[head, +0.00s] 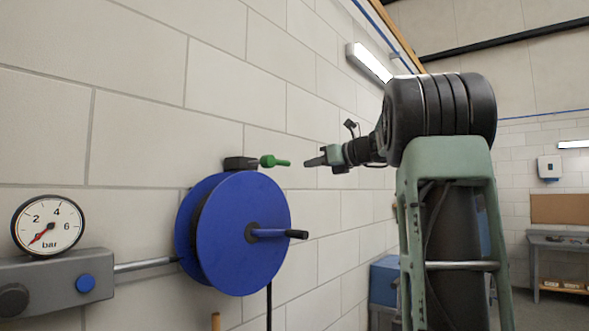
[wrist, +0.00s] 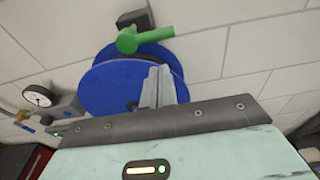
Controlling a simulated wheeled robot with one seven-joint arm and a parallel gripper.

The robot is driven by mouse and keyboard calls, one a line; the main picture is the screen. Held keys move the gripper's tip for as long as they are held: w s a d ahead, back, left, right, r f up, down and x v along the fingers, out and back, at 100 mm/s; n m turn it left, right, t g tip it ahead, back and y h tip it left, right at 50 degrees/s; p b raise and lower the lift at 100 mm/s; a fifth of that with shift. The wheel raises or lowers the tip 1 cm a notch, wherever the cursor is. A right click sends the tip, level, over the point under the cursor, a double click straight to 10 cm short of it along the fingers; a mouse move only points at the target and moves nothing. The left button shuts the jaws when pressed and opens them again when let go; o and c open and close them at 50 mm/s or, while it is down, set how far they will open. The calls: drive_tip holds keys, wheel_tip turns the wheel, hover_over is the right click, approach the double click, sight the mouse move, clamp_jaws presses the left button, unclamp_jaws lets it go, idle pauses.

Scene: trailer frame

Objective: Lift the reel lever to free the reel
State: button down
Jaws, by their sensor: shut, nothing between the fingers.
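The blue reel (head: 240,235) is mounted on the block wall in the head view, with a blue crank and dark handle on its front. The green reel lever (head: 274,161) sticks out from a dark block (head: 240,163) above the reel. My gripper (head: 308,162) is shut and empty, to the right of the lever at about its height, with a gap between them in the picture. In the wrist view the green lever (wrist: 145,38) lies beyond my fingers (wrist: 158,72), above the reel (wrist: 105,85). My fingers cover part of the reel.
A pressure gauge (head: 47,226) sits on a grey box (head: 60,282) at left, with a pipe running to the reel. A blue cabinet (head: 385,280) stands along the wall, and a workbench (head: 560,245) stands at far right. The wall around the lever is bare.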

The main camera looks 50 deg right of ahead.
sight(277, 163)
drive_tip(key=w+f+p, duration=0.1)
drive_tip(key=w+p, duration=0.3)
drive_tip(key=w, duration=0.5)
drive_tip(key=shift+w+f, duration=0.2)
drive_tip(key=shift+w, duration=0.15)
